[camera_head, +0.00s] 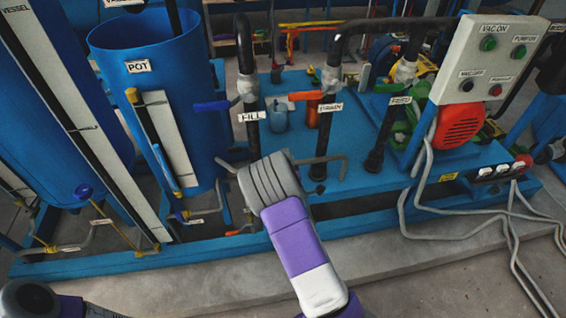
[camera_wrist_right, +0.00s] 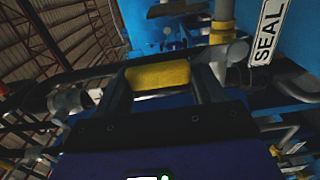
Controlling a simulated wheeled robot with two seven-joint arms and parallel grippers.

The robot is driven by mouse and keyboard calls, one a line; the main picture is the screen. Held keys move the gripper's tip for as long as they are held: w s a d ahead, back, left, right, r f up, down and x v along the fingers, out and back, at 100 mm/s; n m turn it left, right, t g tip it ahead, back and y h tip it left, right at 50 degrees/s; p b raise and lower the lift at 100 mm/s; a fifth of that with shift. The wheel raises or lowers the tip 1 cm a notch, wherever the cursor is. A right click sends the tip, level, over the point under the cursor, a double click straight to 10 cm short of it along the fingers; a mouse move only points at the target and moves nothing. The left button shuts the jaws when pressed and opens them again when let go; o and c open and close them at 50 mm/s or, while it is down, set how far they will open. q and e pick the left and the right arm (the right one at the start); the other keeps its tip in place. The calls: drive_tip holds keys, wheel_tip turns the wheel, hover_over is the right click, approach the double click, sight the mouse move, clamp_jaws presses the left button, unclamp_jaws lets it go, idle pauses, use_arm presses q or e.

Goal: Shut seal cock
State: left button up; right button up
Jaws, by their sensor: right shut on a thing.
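In the right wrist view, the yellow handle (camera_wrist_right: 158,77) sits between the two dark fingers of my right gripper (camera_wrist_right: 161,88), which is shut on it. A white label reading SEAL (camera_wrist_right: 268,32) hangs just right of it, so this appears to be the seal cock. The handle lies roughly level across the picture. In the head view, my purple and grey right arm reaches to the lower front of the rig; its fingers and the yellow handle are hidden there. My left gripper is not seen.
The blue pot (camera_head: 155,90) stands at the left. A control box (camera_head: 488,65) stands at the right. Grey hoses (camera_head: 470,208) cross the plinth and floor.

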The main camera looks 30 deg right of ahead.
drive_tip(key=shift+a, duration=0.1)
idle(0.4)
drive_tip(key=o, duration=1.2)
drive_tip(key=shift+c, duration=0.2)
drive_tip(key=p+v, duration=0.1)
drive_tip(key=v, duration=0.6)
drive_tip(key=shift+s, duration=0.3)
drive_tip(key=shift+a, duration=0.1)
